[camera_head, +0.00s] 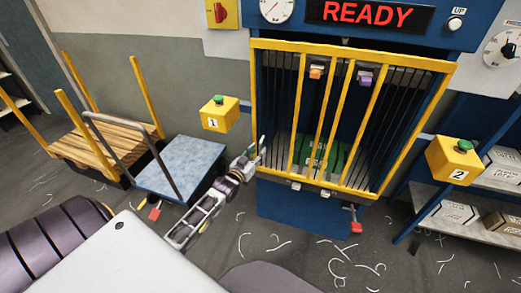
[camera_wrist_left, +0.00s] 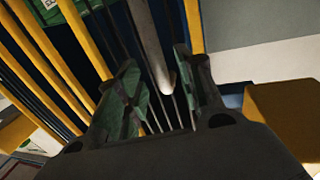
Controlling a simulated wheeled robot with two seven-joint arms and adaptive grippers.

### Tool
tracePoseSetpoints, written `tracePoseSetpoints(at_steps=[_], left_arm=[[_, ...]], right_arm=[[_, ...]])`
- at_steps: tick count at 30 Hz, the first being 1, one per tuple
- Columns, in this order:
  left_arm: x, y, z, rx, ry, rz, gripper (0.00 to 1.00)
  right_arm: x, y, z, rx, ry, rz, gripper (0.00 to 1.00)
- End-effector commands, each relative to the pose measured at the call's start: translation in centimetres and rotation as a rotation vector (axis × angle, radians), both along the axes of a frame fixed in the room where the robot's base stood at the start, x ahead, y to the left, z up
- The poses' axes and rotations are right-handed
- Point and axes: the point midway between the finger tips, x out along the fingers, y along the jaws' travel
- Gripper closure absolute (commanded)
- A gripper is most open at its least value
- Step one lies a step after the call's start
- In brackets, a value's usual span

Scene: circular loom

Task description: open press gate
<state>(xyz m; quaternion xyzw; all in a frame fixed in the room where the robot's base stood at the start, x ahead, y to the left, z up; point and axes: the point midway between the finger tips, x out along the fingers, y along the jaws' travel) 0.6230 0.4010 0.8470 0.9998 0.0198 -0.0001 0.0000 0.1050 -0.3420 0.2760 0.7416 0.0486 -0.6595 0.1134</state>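The press gate (camera_head: 350,59) is a yellow frame with upright yellow bars. It stands across the front of the blue press (camera_head: 300,210), and its bars show in the left wrist view (camera_wrist_left: 50,55). My left gripper (camera_head: 259,151) is at the gate's left edge, low down. In the left wrist view its two fingers (camera_wrist_left: 165,100) stand apart. A grey rounded rod (camera_wrist_left: 150,45) reaches between or just behind them; I cannot tell whether they touch it. The display (camera_head: 370,14) reads READY. My right gripper does not show.
Yellow button box 1 (camera_head: 220,118) is left of the gate and box 2 (camera_head: 456,162) is right. A blue-topped cart (camera_head: 182,168) and a wooden cart (camera_head: 90,148) stand at left. Shelves with boxes (camera_head: 453,214) are at right. White scraps litter the floor.

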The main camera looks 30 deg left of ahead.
Motion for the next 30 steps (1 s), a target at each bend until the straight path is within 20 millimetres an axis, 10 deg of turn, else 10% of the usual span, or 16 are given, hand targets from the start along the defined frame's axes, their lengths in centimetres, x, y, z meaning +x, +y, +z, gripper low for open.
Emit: tracePoseSetpoints(at_steps=[26,30], left_arm=[[3.3,0.1,0.0,0.000,0.000,0.000,0.63],[3.3,0.1,0.0,0.000,0.000,0.000,0.78]], right_arm=[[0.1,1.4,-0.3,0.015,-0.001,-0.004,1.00],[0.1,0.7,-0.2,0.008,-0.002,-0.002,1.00]])
